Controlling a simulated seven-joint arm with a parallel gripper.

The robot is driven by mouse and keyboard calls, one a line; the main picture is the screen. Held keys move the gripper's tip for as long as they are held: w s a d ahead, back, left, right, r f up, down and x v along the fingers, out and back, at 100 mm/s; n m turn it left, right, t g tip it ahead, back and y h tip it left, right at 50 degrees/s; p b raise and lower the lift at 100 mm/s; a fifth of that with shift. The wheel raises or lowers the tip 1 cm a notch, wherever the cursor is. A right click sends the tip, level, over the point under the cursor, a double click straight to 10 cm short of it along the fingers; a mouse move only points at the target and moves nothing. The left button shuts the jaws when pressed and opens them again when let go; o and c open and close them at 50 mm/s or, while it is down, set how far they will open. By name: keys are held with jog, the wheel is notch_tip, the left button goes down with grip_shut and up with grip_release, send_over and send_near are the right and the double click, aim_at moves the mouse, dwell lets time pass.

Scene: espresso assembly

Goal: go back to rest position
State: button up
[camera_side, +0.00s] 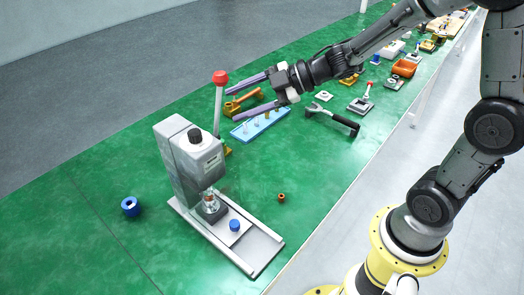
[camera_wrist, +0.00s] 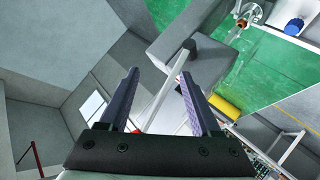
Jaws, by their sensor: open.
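My gripper (camera_side: 248,99) is open and empty, held in the air above the far side of the green table. Its two purple fingers point left in the side view. The grey espresso machine (camera_side: 190,160) stands upright to the lower left of my gripper in the side view. The lever with a red knob (camera_side: 220,77) rises close to the fingertips; whether they touch cannot be told. The portafilter with a black handle (camera_side: 332,118) lies on the table, apart from my gripper.
A blue-capped part (camera_side: 234,226) sits on the machine's base. A light-blue rack (camera_side: 260,124) lies below my gripper. Several other parts crowd the table's far right.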

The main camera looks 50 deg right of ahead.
jog(key=s+d+r+m+t+h, duration=0.1)
jog(key=d+r+m+t+h, duration=0.3)
jog(key=r, duration=0.5)
jog(key=s+d+r+m+h, duration=0.4)
jog(key=s+d+m+h, duration=0.15)
jog(key=s+m, duration=0.2)
jog(key=s+f+m+g, duration=0.2)
jog(key=s+f+g, duration=0.2)
jog(key=s+f, duration=0.2)
jog(key=s+a+f+m+g+y, duration=0.1)
jog(key=s+f+m+g, duration=0.2)
jog(key=s+f, duration=0.3)
jog(key=s+g, duration=0.1)
jog(key=s, duration=0.4)
jog(key=shift+a, duration=0.3)
